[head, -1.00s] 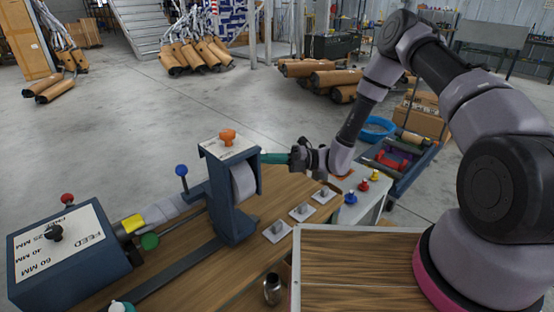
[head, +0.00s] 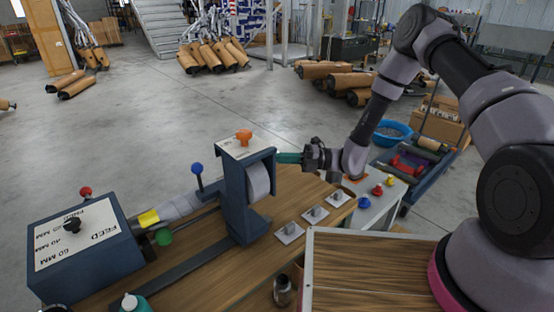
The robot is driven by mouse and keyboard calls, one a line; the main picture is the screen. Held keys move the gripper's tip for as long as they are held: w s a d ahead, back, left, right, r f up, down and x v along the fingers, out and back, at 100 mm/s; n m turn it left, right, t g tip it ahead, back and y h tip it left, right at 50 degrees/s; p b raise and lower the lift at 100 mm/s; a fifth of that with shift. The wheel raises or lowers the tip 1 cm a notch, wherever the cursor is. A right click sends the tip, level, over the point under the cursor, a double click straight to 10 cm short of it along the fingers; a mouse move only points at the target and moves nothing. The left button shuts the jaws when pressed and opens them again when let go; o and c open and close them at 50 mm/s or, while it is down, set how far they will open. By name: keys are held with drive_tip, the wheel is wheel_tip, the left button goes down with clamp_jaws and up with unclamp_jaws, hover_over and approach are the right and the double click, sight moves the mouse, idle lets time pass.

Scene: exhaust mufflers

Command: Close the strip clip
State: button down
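I cannot single out the strip clip for certain. A yellow block (head: 148,218) sits on the grey strip (head: 178,208) beside the blue feed box (head: 90,255), and it may be the clip. The strip runs toward an upright blue frame (head: 236,195) with a pale roll (head: 258,182) and an orange knob (head: 243,137) on top. My gripper (head: 290,158) is just right of this frame, level with its upper part. Its teal end points left at the frame. I cannot tell whether it touches the frame, holds anything or is open.
A blue-knobbed lever (head: 197,170), a red knob (head: 86,191) and a green knob (head: 164,237) stand around the strip. Several small plates with grey knobs (head: 314,213) lie right of the frame. A metal bottle (head: 283,290) stands at the front. Open floor lies behind.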

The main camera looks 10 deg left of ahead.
drive_tip(key=w+a+r+m+h, duration=0.1)
drive_tip(key=m, duration=0.1)
drive_tip(key=w+a+r+m+h, duration=0.1)
drive_tip(key=shift+w+a+m+h, duration=0.15)
drive_tip(key=shift+a+m+h, duration=0.15)
drive_tip(key=shift+m, duration=0.1)
idle(0.9)
